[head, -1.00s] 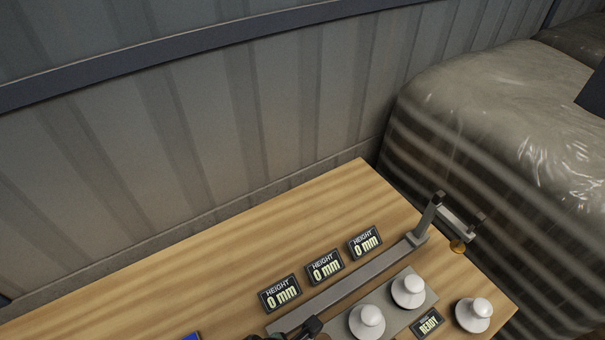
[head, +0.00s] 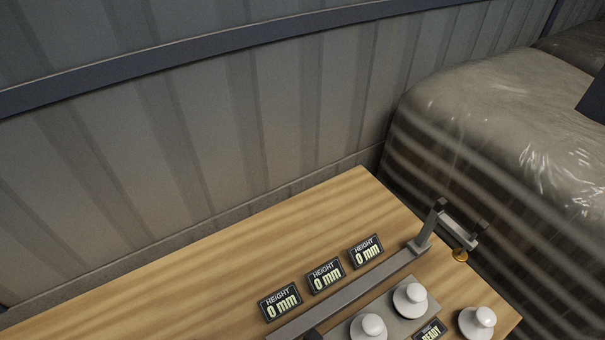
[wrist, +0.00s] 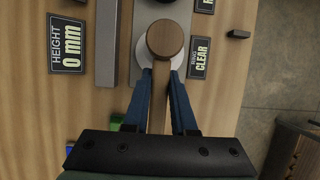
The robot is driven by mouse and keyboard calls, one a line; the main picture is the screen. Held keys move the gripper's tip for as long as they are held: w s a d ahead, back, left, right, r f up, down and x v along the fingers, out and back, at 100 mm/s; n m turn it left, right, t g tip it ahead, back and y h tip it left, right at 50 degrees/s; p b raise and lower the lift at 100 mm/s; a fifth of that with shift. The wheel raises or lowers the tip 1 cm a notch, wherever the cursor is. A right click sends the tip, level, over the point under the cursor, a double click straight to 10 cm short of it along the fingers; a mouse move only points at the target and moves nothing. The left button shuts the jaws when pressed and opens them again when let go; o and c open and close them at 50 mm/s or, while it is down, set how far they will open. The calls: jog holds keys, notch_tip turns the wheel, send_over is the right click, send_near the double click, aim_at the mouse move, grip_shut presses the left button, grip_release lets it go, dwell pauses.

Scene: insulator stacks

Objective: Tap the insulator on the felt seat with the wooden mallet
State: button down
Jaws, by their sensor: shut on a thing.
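In the wrist view my gripper (wrist: 162,80) is shut on the handle of the wooden mallet (wrist: 165,38). The mallet's round brown head points away from me, over a pale disc-shaped thing (wrist: 146,62), mostly hidden by it. I cannot tell whether they touch. In the head view two white insulators stand on a grey plate, one nearer the bottom edge (head: 369,328) and one further right (head: 410,299). A third white insulator (head: 477,322) stands to the right of the plate. I cannot make out which seat is felt.
Three height displays reading 0 mm (head: 325,275) stand behind a long grey rail (head: 350,292). An upright grey bracket (head: 436,225) stands at its far end. The wooden table's back left (head: 200,285) is clear.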

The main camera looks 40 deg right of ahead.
jog(key=shift+r+p, duration=2.05)
jog(key=shift+p, duration=0.3)
jog(key=shift+r+p, duration=0.6)
jog(key=shift+r, duration=0.25)
